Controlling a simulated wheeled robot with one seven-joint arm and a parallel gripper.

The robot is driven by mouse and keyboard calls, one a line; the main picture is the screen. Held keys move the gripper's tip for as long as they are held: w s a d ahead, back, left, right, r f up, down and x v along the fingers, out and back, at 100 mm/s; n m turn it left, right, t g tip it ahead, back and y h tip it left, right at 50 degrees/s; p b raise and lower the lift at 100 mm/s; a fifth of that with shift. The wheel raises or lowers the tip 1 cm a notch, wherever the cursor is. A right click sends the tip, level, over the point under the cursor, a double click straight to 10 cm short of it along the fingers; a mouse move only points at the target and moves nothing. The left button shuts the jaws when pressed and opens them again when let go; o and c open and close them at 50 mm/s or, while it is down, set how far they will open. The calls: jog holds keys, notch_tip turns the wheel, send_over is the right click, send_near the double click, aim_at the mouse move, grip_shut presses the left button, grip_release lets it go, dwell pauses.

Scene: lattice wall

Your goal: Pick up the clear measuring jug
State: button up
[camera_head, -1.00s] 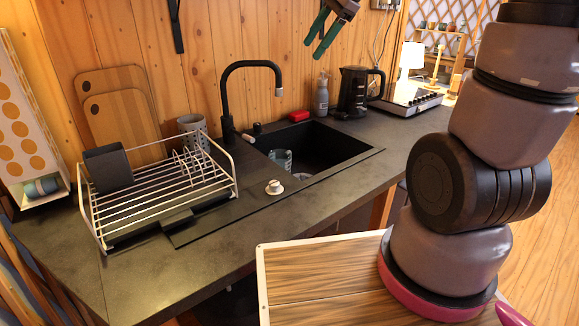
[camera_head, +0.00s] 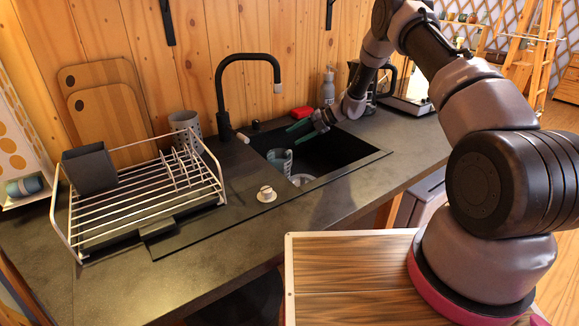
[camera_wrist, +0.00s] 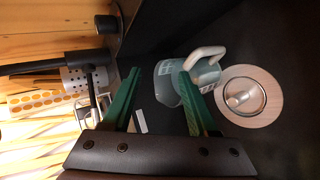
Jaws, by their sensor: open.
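The clear measuring jug (camera_head: 279,161) stands in the left part of the black sink. It looks bluish and see-through with white markings, and its pale handle shows in the wrist view, where the jug (camera_wrist: 168,88) lies beyond my fingers. My gripper (camera_head: 293,134) is open and empty, with green fingers reaching in over the sink just above and beside the jug. In the wrist view my gripper (camera_wrist: 158,74) has its right finger across part of the jug; the left finger is clear of it. I cannot tell whether any finger touches the jug.
A round plate-like disc (camera_wrist: 262,103) lies on the sink floor close to the jug. The black faucet (camera_head: 222,100) rises behind the sink's left end. A dish rack (camera_head: 135,208) stands further left.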

aim_at(283, 156)
jog(key=a+f+m, duration=0.1)
jog(key=a+f, duration=0.1)
jog(key=f, duration=0.1)
jog(key=w+a+f+m, duration=0.1)
jog(key=a+f, duration=0.1)
jog(key=f, duration=0.2)
jog(key=a+f+m, duration=0.1)
jog(key=f, duration=0.2)
jog(key=shift+w+a+f, duration=0.25)
jog(key=shift+w+a, duration=0.15)
grip_shut()
jog(key=shift+s, duration=0.1)
